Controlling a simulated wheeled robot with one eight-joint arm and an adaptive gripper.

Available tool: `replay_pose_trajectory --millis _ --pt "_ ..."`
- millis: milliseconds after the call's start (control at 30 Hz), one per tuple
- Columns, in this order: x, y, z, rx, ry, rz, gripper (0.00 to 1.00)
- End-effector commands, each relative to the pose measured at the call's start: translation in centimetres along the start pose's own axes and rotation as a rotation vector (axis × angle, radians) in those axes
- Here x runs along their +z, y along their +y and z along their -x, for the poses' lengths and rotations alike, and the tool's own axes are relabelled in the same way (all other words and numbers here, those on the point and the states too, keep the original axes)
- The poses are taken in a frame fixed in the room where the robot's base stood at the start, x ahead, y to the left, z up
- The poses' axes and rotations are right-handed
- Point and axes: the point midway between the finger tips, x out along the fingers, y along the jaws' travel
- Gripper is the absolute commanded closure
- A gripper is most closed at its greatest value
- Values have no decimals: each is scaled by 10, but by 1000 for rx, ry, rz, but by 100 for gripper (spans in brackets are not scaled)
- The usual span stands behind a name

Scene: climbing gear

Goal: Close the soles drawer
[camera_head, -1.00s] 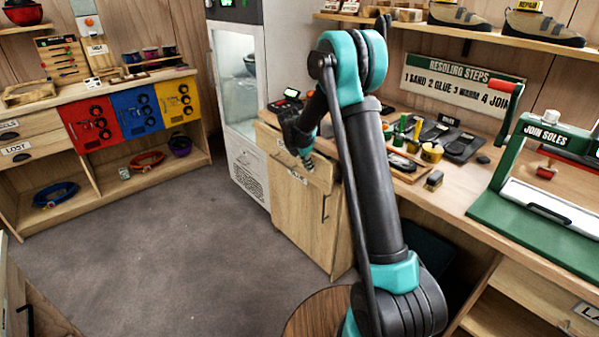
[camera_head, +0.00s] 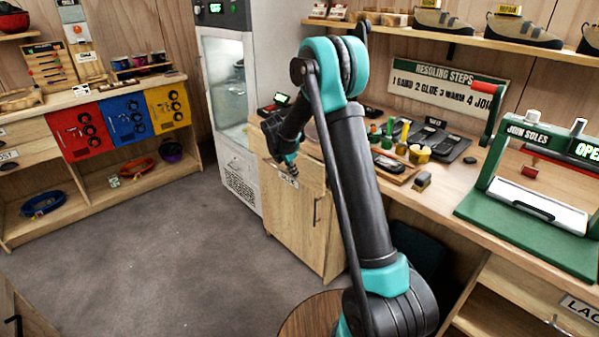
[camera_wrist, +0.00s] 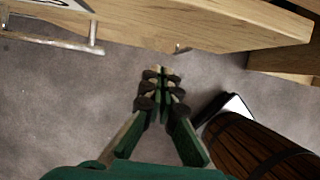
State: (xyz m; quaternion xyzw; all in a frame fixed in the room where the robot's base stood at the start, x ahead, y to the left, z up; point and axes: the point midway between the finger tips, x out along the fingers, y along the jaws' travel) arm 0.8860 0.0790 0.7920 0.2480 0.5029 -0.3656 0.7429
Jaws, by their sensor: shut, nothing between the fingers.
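The soles drawer (camera_head: 312,177) is at the top of the light wooden cabinet under the workbench in the head view. Its label (camera_head: 288,181) is partly covered by my gripper, so how far the drawer stands out is hard to tell. My gripper (camera_head: 292,166) is at the drawer's front, pointing down. In the wrist view my gripper (camera_wrist: 160,88) is shut and empty over the grey floor. A wooden front edge (camera_wrist: 200,22) runs across the top of that view, with a metal handle (camera_wrist: 55,42) at left. Contact with the drawer is not clear.
A cabinet door with a dark handle (camera_head: 316,211) is below the drawer. A glass-fronted machine (camera_head: 232,110) stands to the left. A round wooden stool top (camera_head: 308,315) is near my base, and a dark barrel-like wooden thing (camera_wrist: 250,145) shows in the wrist view. The floor at left is clear.

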Motion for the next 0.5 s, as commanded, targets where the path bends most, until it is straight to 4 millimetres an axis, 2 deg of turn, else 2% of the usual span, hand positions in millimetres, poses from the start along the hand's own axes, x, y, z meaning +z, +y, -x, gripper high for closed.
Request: replay_pose_trajectory --millis 33,200,400,500 --pt "0 0 13 0 0 2 100" --pt "0 0 51 0 0 2 100" --pt "1 0 84 -1 0 1 100" --pt "1 0 93 -1 0 1 100"
